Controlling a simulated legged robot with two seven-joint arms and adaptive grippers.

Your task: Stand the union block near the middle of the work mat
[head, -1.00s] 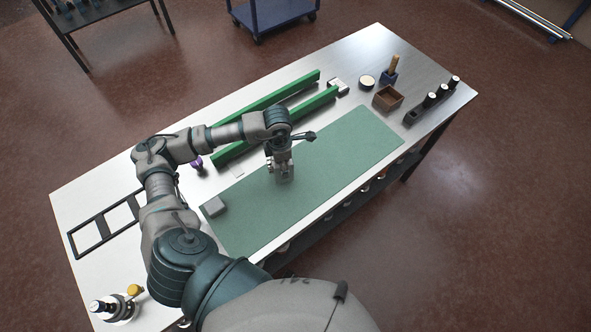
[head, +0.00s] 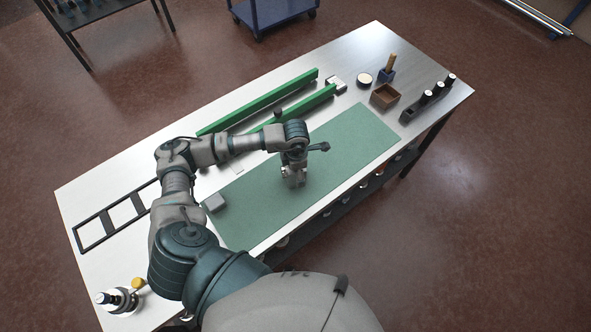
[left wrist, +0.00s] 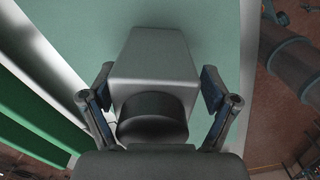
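My left gripper (head: 293,172) is over the middle part of the green work mat (head: 352,143). In the left wrist view its two fingers (left wrist: 157,98) lie along opposite sides of a grey block (left wrist: 155,52), which I take for the union block. A dark rounded part (left wrist: 152,117) is on the block's near end. My right gripper is not in view.
Green rails (head: 262,100) lie behind the mat. A brown box (head: 384,96), a blue holder (head: 387,74) and a dark rack (head: 428,98) stand at the right. A black frame (head: 110,220) lies left. The mat's right half is clear.

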